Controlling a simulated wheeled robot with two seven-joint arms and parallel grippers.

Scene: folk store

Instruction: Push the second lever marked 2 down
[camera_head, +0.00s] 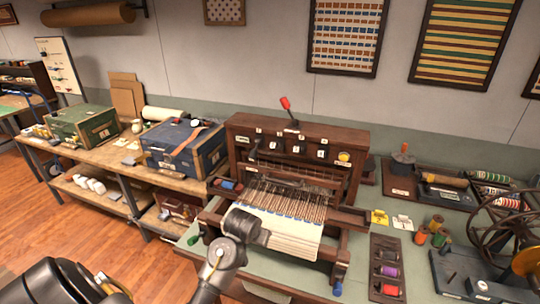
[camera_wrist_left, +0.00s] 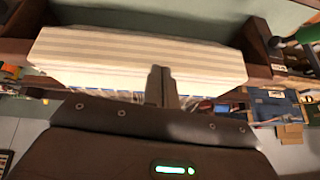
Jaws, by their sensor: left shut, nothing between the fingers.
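A dark wooden loom (camera_head: 345,135) stands on the table in the head view. Its upright front panel carries a row of small white number labels and dark levers. The second lever (camera_head: 272,145) is a small dark knob beneath the second label from the left; its digit is too small to read surely. A leftmost lever (camera_head: 254,148) juts out at a slant. My left gripper (camera_head: 265,238) is over the striped cloth (camera_head: 290,235), in front of and below the levers, apart from them. The wrist view shows its fingers (camera_wrist_left: 160,72) shut and empty. My right gripper is not in view.
A red-knobbed handle (camera_head: 286,104) rises above the loom's top beam. A blue case (camera_head: 185,145) stands left of the loom. A spool tray (camera_head: 387,270) and spinning wheel (camera_head: 505,230) are at right. Taut threads (camera_head: 285,197) stretch between cloth and panel.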

